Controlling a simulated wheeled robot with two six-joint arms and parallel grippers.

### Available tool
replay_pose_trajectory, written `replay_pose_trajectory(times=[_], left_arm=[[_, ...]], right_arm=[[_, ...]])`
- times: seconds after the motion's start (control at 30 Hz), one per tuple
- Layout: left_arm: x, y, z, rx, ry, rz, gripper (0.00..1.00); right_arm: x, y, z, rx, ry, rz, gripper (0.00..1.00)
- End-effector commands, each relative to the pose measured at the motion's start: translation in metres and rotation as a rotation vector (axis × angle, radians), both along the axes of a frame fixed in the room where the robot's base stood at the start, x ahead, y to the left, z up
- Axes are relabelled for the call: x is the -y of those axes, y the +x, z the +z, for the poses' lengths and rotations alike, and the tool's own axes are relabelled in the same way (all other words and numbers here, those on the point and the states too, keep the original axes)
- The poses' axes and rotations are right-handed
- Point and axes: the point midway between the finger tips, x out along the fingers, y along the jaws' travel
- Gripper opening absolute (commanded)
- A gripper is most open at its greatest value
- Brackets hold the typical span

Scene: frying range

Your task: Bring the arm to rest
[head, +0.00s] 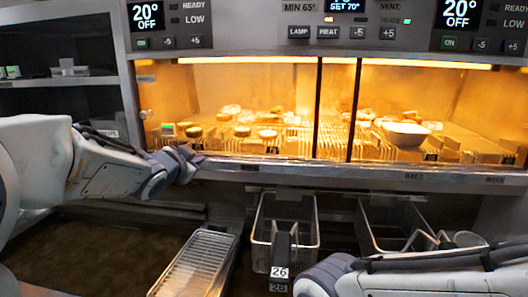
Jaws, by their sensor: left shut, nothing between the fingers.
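My left arm (100,170) reaches in from the left. My left gripper (190,158) is at its end, shut and empty, in front of the lower left edge of the lit warming cabinet (240,162). My right arm (440,280) comes in from the right along the bottom edge. Its gripper does not show.
Food and small cups sit on racks in the cabinet, with a white bowl (405,133) at right. Below are a wire rack tray (195,265), a fry basket (262,225) with handle tag 26, and another basket (375,225). Dark shelves (65,82) stand left.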

Motion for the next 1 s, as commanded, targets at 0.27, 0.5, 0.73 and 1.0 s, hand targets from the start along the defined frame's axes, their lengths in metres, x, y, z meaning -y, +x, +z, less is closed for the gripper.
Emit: replay_pose_trajectory(times=[0.27, 0.5, 0.73, 1.0], left_arm=[[0.102, -0.147, -0.124, -0.591, -0.100, 0.039, 0.00], [0.132, -0.300, -0.189, -1.045, -0.043, 0.031, 0.00], [0.129, -0.383, -0.207, -1.275, 0.024, 0.025, 0.00], [0.128, -0.391, -0.208, -1.298, 0.031, 0.025, 0.00]], right_arm=[[0.000, 0.000, 0.000, 0.000, 0.000, 0.000, 0.46], [0.000, 0.000, 0.000, 0.000, 0.000, 0.000, 0.46], [0.000, 0.000, 0.000, 0.000, 0.000, 0.000, 0.46], [0.000, 0.000, 0.000, 0.000, 0.000, 0.000, 0.46]])
